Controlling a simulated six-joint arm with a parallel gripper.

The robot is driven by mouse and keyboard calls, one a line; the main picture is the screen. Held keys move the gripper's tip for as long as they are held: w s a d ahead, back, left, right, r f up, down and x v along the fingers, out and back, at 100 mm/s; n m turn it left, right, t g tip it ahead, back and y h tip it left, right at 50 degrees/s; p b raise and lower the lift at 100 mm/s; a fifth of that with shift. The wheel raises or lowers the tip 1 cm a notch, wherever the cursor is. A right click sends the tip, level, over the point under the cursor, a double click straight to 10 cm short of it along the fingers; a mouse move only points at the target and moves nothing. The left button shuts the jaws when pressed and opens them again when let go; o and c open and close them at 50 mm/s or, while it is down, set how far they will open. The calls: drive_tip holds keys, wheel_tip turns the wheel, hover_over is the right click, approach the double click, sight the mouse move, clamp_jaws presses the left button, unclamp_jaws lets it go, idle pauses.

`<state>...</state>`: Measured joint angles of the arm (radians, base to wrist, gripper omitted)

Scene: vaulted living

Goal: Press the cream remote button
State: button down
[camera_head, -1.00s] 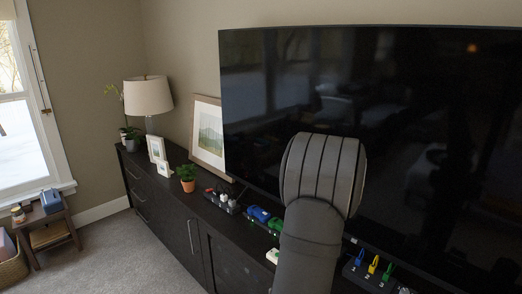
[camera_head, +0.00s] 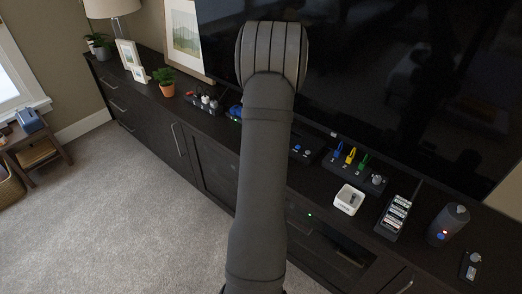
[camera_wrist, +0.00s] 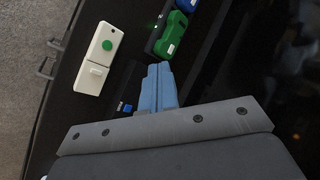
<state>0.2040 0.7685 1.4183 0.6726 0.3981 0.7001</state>
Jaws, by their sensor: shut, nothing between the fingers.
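The cream remote (camera_wrist: 97,68) lies on the dark cabinet top in the wrist view, left of my gripper. It is a long pale block with a round green button (camera_wrist: 107,45) near its upper end. My gripper (camera_wrist: 159,68) shows its light blue fingers shut together with nothing between them. The fingertips appear to the right of the remote and apart from it in the picture; their height above the cabinet is hard to tell. In the head view my arm hides the gripper and the remote.
Green (camera_wrist: 171,34) and blue toy-like blocks sit just above the fingertips. A dark piece with a blue button (camera_wrist: 127,107) is left of the fingers. The television (camera_head: 400,80) stands behind. A white box (camera_head: 349,199) and a cylinder (camera_head: 447,224) stand farther right on the cabinet (camera_head: 215,160).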

wheel_tip(320, 180, down, 6)
drive_tip(key=a+n+t+h, duration=0.1)
drive_tip(key=a+n+h, duration=0.1)
drive_tip(key=n, duration=0.3)
drive_tip(key=shift+f+n+h, duration=0.25)
drive_tip(key=shift+n+h, duration=0.15)
drive_tip(key=shift+f, duration=4.4)
drive_tip(key=shift+f, duration=0.4)
drive_tip(key=shift+f, duration=0.35)
drive_tip(key=shift+r, duration=0.8)
